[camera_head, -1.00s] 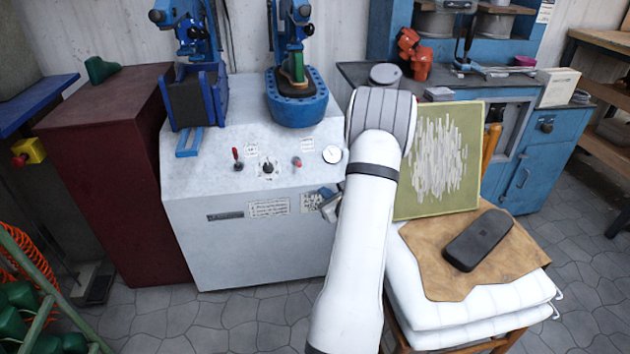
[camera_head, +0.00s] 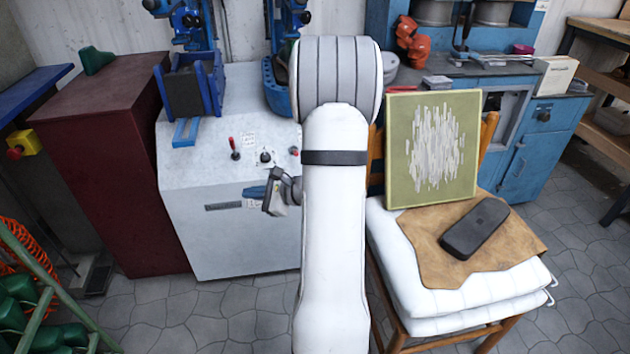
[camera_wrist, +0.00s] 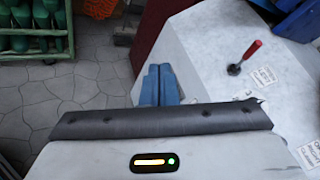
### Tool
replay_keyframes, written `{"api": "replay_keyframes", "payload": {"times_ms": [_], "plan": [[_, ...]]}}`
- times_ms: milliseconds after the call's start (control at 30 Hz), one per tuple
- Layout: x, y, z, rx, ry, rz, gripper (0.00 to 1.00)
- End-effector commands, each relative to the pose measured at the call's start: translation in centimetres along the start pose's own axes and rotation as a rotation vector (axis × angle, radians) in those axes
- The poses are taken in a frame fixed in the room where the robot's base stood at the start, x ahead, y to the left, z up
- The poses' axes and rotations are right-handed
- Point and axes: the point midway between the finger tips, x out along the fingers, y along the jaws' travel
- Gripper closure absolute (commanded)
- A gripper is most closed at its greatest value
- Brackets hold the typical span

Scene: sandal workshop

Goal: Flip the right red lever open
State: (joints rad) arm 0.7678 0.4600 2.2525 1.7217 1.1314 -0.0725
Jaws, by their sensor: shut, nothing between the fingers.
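The right red lever (camera_head: 294,150) is a small red-tipped control on the sloped grey machine top in the head view, close beside my arm, its detail too small to read. The left red lever (camera_head: 234,148) stands upright on the same panel. In the wrist view one red lever (camera_wrist: 245,57) shows at upper right on a dark round base; it looks like the left one, but I cannot be sure. My gripper (camera_head: 252,192) is in front of the machine, below the panel and apart from both levers. Its blue fingers (camera_wrist: 158,74) are together and empty.
A black knob (camera_head: 265,157) lies between the levers. Blue presses stand on the machine (camera_head: 230,250) behind them. A maroon cabinet (camera_head: 95,125) is at left. A chair with white cushions (camera_head: 400,290) and a green board (camera_head: 430,150) stands at right.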

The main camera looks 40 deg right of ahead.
Motion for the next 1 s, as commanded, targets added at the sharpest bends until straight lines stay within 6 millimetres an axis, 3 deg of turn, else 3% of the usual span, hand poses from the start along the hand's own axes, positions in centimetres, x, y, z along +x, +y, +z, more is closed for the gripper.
{"api": "replay_keyframes", "payload": {"times_ms": [33, 200, 300, 433, 533, 700, 833, 1000], "plan": [[0.9, 2.6, 3.6, -0.107, -0.025, 0.127, 1.00], [0.5, 12.0, 11.2, -0.482, -0.072, 0.543, 1.00], [-1.5, 16.7, 13.7, -0.727, -0.083, 0.761, 1.00], [-5.0, 20.8, 15.2, -1.068, -0.078, 1.006, 1.00], [-7.6, 22.3, 15.6, -1.330, -0.061, 1.153, 1.00], [-10.6, 22.5, 15.7, -1.687, -0.020, 1.303, 1.00], [-11.6, 22.0, 15.8, -1.843, 0.008, 1.352, 1.00], [-12.0, 21.7, 15.8, -1.903, 0.022, 1.370, 1.00]]}}
